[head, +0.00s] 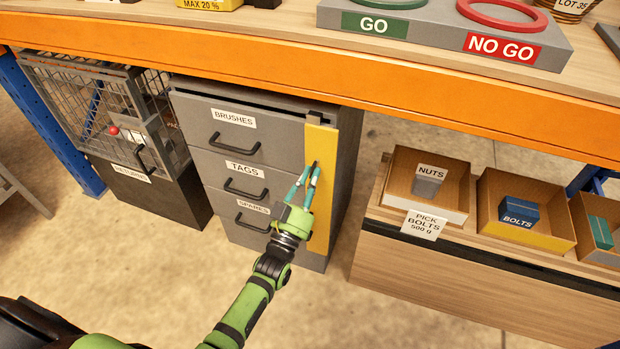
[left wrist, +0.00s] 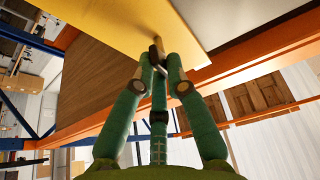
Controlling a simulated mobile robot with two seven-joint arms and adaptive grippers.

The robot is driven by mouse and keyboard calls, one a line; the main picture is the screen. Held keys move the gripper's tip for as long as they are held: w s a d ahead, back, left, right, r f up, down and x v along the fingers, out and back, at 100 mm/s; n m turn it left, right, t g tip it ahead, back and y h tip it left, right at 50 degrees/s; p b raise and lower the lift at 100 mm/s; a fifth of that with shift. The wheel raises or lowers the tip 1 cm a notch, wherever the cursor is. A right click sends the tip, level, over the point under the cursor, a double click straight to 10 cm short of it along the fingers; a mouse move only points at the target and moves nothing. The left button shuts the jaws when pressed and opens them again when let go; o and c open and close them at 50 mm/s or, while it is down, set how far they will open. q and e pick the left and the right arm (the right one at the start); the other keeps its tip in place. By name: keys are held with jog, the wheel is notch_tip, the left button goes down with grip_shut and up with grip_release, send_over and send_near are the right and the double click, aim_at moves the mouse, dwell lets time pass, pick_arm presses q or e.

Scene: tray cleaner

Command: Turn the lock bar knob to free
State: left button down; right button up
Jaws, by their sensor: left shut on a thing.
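The yellow lock bar (head: 320,208) stands upright along the right side of the grey drawer cabinet (head: 196,155). My left gripper (head: 313,167) is at the upper middle of the bar, its green fingers shut on the small dark knob (head: 315,164). In the left wrist view the fingertips of my left gripper (left wrist: 157,62) close around the knob (left wrist: 157,46), which sticks out from the yellow lock bar (left wrist: 120,22). The fingers hide part of the knob, so its turned position cannot be told. My right gripper is not in view.
The cabinet has drawers labelled BRUSHES, TAGS and SPARES, all with black handles. A wire cage (head: 95,105) stands to the left. A wooden unit with bolt bins (head: 525,215) stands to the right. The orange bench beam (head: 300,78) runs above. Floor is bare in front.

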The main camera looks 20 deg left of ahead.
pick_arm(q)
jog(key=shift+n+y, duration=0.8)
jog(key=shift+n, duration=0.8)
jog(key=c, duration=1.2)
grip_release()
jog(key=shift+c, duration=0.2)
jog(key=v, duration=1.2)
